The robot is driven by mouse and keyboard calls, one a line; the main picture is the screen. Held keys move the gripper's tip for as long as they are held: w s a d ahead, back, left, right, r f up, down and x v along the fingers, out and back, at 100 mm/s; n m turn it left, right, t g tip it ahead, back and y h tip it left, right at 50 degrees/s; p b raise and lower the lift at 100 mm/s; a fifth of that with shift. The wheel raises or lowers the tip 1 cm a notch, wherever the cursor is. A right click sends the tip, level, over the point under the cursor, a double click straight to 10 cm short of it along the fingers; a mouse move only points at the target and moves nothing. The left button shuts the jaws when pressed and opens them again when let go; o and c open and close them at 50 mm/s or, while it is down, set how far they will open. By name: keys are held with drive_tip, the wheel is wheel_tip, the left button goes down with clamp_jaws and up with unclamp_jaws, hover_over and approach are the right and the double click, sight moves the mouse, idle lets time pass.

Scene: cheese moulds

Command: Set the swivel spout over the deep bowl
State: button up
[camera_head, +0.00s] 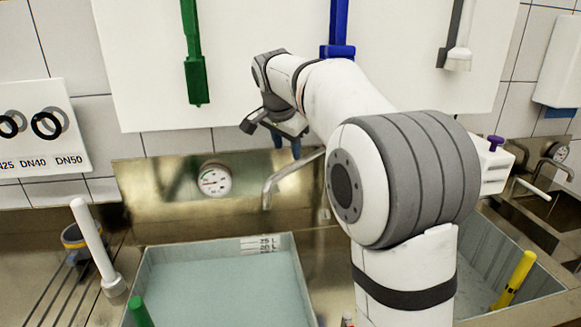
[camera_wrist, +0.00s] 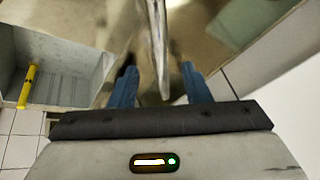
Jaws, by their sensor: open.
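The swivel spout (camera_head: 290,178) is a steel tube at the back wall; its bent-down tip shows above the back rim of the left bowl (camera_head: 142,265). That bowl holds pale blue-green liquid and has a litre scale. The right bowl (camera_head: 540,277) is partly hidden behind my arm; I cannot tell from here which bowl is deeper. My gripper (camera_head: 287,143) is just above the spout. In the wrist view the spout (camera_wrist: 158,45) runs between the two blue fingers of my open gripper (camera_wrist: 160,88), with visible gaps on both sides.
A yellow-handled tool (camera_head: 515,280) leans in the right bowl. A white upright handle (camera_head: 94,245) and a green handle (camera_head: 138,312) stand left. A round gauge (camera_head: 215,180) is on the steel back panel. Green (camera_head: 193,60) and blue (camera_head: 338,28) tools hang above.

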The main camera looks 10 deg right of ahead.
sight(290, 166)
drive_tip(key=x, duration=0.7)
drive_tip(key=shift+w+f+p, duration=0.15)
drive_tip(key=shift+f+p, duration=0.15)
drive_tip(key=shift+p, duration=0.05)
drive_tip(key=shift+c, duration=0.4)
clamp_jaws()
